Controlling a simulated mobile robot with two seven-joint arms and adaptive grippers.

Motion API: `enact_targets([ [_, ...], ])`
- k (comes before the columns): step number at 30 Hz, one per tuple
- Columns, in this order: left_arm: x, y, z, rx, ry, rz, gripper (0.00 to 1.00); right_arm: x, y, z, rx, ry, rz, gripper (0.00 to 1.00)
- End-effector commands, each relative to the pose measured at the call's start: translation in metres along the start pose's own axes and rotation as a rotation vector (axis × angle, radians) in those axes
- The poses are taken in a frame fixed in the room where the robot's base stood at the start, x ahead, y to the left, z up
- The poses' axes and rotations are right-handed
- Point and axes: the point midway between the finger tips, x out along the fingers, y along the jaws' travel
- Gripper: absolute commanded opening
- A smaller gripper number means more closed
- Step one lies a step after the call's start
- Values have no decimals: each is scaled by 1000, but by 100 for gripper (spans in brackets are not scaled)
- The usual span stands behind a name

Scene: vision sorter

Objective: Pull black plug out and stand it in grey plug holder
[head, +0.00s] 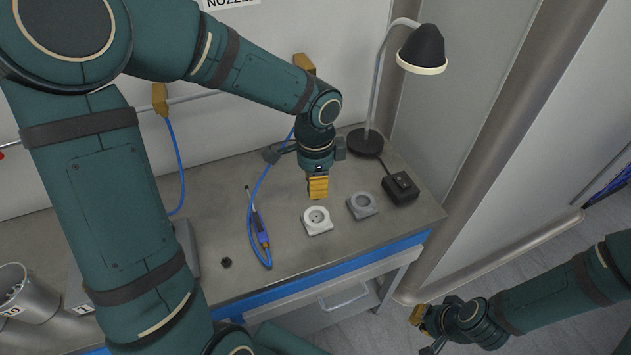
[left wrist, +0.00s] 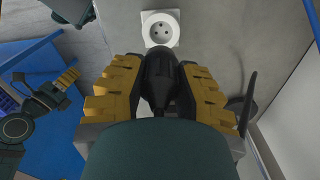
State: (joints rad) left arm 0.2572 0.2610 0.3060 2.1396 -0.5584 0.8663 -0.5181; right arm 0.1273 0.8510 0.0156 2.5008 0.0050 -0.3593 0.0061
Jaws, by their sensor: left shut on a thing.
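My left gripper (head: 318,188) is shut on the black plug (left wrist: 159,77), which shows between the yellow fingers in the left wrist view; in the head view the fingers hide it. The gripper hangs just above and behind the white socket (head: 316,220). The socket's face is bare with its holes showing, also in the left wrist view (left wrist: 160,28). The grey plug holder (head: 361,206), a round ring on a square base, stands just right of the socket and looks empty. My right gripper (head: 418,316) is off the bench at lower right, its yellow fingers together and empty.
A black box (head: 401,188) and a desk lamp (head: 421,48) stand right and behind the grey holder. A blue-handled tool (head: 260,228) with a blue cable lies left of the socket. A small black nut-like piece (head: 226,262) lies near the front edge. A metal cup (head: 22,290) is far left.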

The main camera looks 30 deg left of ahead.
Motion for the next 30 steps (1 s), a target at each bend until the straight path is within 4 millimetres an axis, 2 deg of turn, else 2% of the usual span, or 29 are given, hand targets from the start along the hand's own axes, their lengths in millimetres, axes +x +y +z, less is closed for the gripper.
enact_targets([
  [9, -14, 0, 0, 0, 0, 0, 0, -12, -5, -1, 0, 0, 0, 0],
  [14, -14, -1, -4, 1, 1, 0, 0, -12, -4, -1, 0, 0, 0, 0],
  [30, -14, -11, -52, 2, 1, -1, 0, -11, -4, -1, 0, 0, 0, 0],
])
